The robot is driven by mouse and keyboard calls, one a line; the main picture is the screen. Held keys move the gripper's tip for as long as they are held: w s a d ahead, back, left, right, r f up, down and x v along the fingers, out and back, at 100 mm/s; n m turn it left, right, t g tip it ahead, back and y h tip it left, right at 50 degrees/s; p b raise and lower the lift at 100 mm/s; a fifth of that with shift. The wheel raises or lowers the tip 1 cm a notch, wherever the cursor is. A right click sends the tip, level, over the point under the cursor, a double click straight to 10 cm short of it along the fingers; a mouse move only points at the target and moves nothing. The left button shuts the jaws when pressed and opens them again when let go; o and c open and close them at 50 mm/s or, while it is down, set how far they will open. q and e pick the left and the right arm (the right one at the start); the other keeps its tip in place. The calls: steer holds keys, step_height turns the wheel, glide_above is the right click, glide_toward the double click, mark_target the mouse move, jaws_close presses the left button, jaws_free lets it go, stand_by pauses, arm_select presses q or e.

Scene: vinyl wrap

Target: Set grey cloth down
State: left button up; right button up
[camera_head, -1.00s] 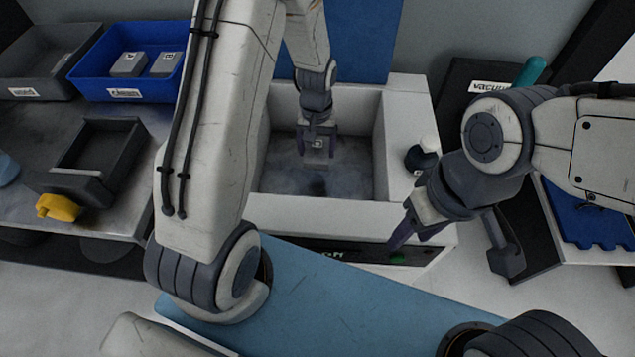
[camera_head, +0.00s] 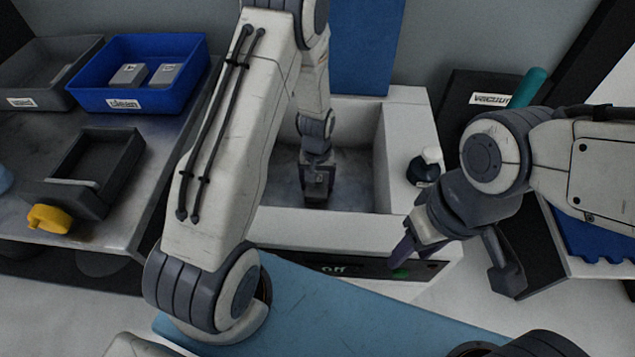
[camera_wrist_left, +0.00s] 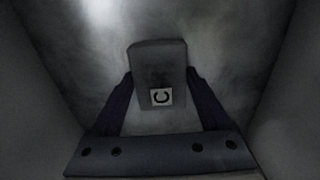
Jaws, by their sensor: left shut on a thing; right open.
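My left gripper (camera_head: 315,192) is inside the white basin (camera_head: 405,150), pointing down near its front wall. In the left wrist view, its two dark purple fingers (camera_wrist_left: 160,82) are shut on the grey cloth (camera_wrist_left: 158,65), a folded block with a small white label marked C. The basin floor lies behind the cloth; I cannot tell whether the cloth touches it. In the head view, the cloth is hard to tell from the gripper. My right gripper (camera_head: 403,252) is open and empty, in front of the basin's front right corner.
The basin front has a dark panel (camera_head: 300,264) reading "off" with a green button (camera_head: 399,273). A dark bottle (camera_head: 423,172) stands on the right rim. At left are a blue bin (camera_head: 125,105) with two grey blocks, a grey bin (camera_head: 40,103) and a dark tray (camera_head: 92,196).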

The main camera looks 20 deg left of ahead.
mark_target(317, 185)
arm_select(q)
steer(key=o, duration=1.2)
steer(key=shift+f, duration=0.1)
steer(key=shift+c, duration=0.2)
step_height(317, 185, up, 11)
steer(key=p, duration=0.2)
steer(key=s+d+r+m, duration=0.3)
steer(key=s+d+r, duration=0.1)
steer(key=d+r, duration=0.35)
steer(key=s+d+r+m, duration=0.2)
steer(key=s+r, duration=0.1)
steer(key=s, duration=0.3)
steer(key=s+d+r+m, duration=0.2)
steer(key=s+r+m, duration=0.1)
steer(key=s, duration=0.4)
steer(key=s+d+r+m+h, duration=0.1)
steer(key=s+d+r+m, duration=0.1)
steer(key=s+r, duration=0.2)
steer(key=s, duration=0.2)
steer(key=shift+s+d+m, duration=0.3)
steer(key=shift+s, duration=0.1)
